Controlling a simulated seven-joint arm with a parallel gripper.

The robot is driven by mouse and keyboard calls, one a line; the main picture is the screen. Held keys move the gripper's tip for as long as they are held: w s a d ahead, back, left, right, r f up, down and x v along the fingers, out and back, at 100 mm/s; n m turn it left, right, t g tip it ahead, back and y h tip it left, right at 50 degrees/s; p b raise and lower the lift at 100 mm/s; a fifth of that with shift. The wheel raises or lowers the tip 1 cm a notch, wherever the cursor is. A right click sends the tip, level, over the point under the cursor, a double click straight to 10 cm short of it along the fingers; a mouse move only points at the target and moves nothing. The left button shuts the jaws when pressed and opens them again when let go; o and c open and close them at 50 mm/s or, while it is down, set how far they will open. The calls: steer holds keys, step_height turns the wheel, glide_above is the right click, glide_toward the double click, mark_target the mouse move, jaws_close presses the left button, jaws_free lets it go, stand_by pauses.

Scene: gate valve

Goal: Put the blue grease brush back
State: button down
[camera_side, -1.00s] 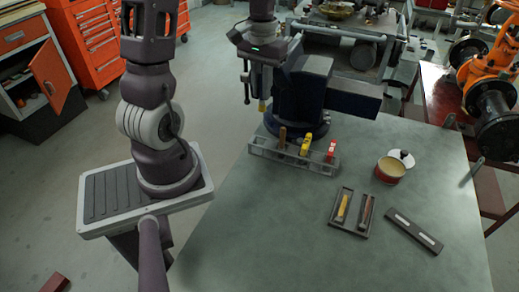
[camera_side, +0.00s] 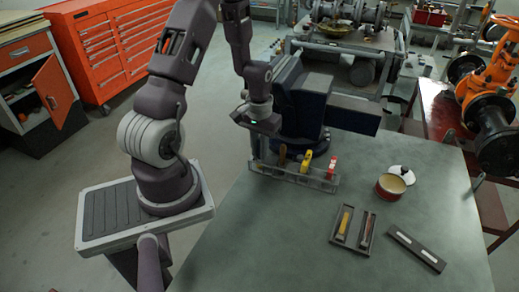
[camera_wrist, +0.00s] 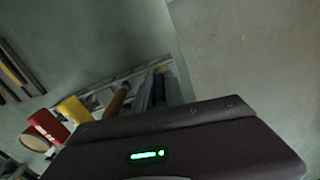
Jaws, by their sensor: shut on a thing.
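My gripper (camera_side: 255,150) points down at the left end of the grey tool rack (camera_side: 310,183), in front of the dark blue vise. It is shut on the blue grease brush (camera_wrist: 159,88), which shows in the wrist view as a narrow dark bluish piece with a yellowish end between the fingers. In the side view the brush is mostly hidden. I cannot tell whether its lower end is inside a slot or just above it. The rack holds a brown-handled tool (camera_side: 283,155), a yellow tool (camera_side: 306,161) and a red tool (camera_side: 331,166) to the right of my gripper.
The vise (camera_side: 305,105) stands close behind the rack. A red pot (camera_side: 389,188) with its pale lid (camera_side: 402,173) is to the right. A tray (camera_side: 363,248) with two tools and a dark bar (camera_side: 416,248) lie nearer. The front of the bench is clear.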

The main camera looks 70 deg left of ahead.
steer(key=shift+f, duration=0.1)
steer(key=c, duration=1.4)
jaws_free()
step_height(320, 180, up, 12)
steer(key=shift+f, duration=0.1)
steer(key=s+d+r+m+t, duration=0.2)
steer(key=s+d+r, duration=0.1)
steer(key=d+r, duration=0.2)
steer(key=s+d+r+m+t, duration=0.1)
steer(key=s+d+r, duration=0.3)
steer(key=d, duration=0.4)
steer(key=s+d+r+m+t, duration=0.2)
steer(key=s+d+r+m, duration=0.2)
steer(key=d+r, duration=0.2)
steer(key=shift+s+d+r+t, duration=0.2)
steer(key=shift+d+r+t, duration=0.15)
steer(key=shift+r, duration=0.2)
